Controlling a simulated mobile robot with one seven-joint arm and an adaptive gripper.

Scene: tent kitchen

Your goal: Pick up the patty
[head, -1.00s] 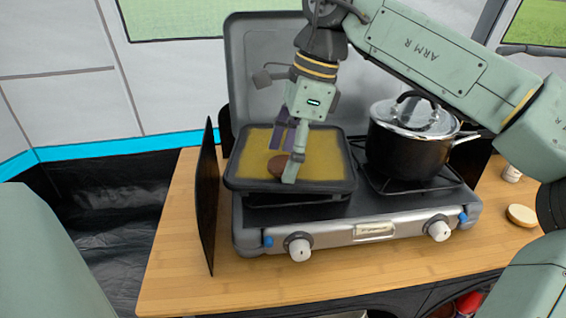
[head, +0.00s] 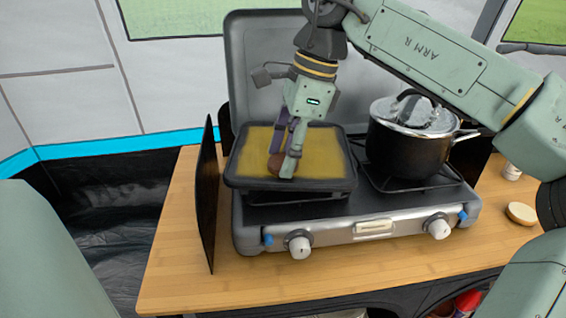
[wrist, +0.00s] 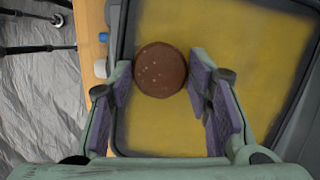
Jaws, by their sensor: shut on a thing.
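The patty (wrist: 160,70) is a round brown disc. In the wrist view it sits between the two fingers of my gripper (wrist: 162,85), over the yellow surface of the dark-rimmed griddle pan (wrist: 119,120). In the head view the patty (head: 275,164) is partly hidden by the fingers, low at the pan (head: 300,185). My gripper (head: 282,165) points down and is shut on the patty. I cannot tell whether the patty is clear of the pan surface.
A lidded black pot (head: 405,145) stands on the right burner of the camp stove (head: 370,232). The stove's raised lid (head: 250,50) is behind the pan. A dark upright panel (head: 206,200) stands left. A round bun-like piece (head: 521,213) lies on the wooden table at right.

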